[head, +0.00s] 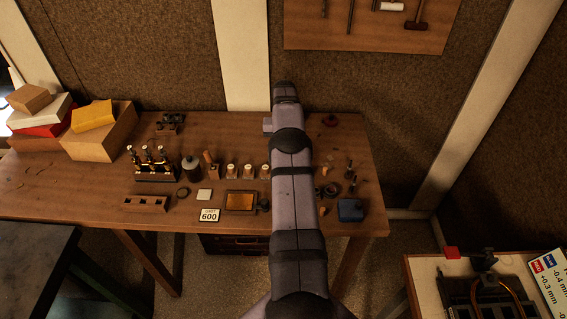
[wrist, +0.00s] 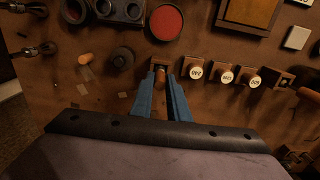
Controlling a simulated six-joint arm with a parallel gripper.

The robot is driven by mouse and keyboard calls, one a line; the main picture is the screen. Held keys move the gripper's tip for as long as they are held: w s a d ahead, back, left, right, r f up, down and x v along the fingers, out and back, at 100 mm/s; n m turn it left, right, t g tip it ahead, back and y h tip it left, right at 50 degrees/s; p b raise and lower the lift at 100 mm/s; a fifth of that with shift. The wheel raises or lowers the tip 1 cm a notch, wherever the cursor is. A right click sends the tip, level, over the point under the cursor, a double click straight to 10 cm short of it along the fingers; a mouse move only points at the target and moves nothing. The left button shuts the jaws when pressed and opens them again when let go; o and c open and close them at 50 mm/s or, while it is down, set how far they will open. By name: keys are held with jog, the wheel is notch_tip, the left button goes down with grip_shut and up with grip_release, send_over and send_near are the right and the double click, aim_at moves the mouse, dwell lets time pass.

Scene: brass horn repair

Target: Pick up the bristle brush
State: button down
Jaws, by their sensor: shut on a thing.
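In the wrist view, my gripper (wrist: 161,80) has two blue fingers closed around a slim brown handle (wrist: 160,76). This handle appears to be the bristle brush. It sits over a small wooden block (wrist: 153,62) at the end of a row of labelled pieces. I cannot tell whether the handle is still in the block or clear of it. No bristles show. In the head view, my arm hides the gripper and the held thing.
Several labelled wooden pieces (wrist: 226,74) stand close beside the gripper. A round red-topped tin (wrist: 166,22), a dark ring (wrist: 123,60) and a cork-coloured piece (wrist: 86,58) lie nearby. In the head view, boxes (head: 100,130) crowd the bench's (head: 60,190) left end.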

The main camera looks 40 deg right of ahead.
jog(key=shift+r+p, duration=2.2)
jog(key=shift+r, duration=1.55)
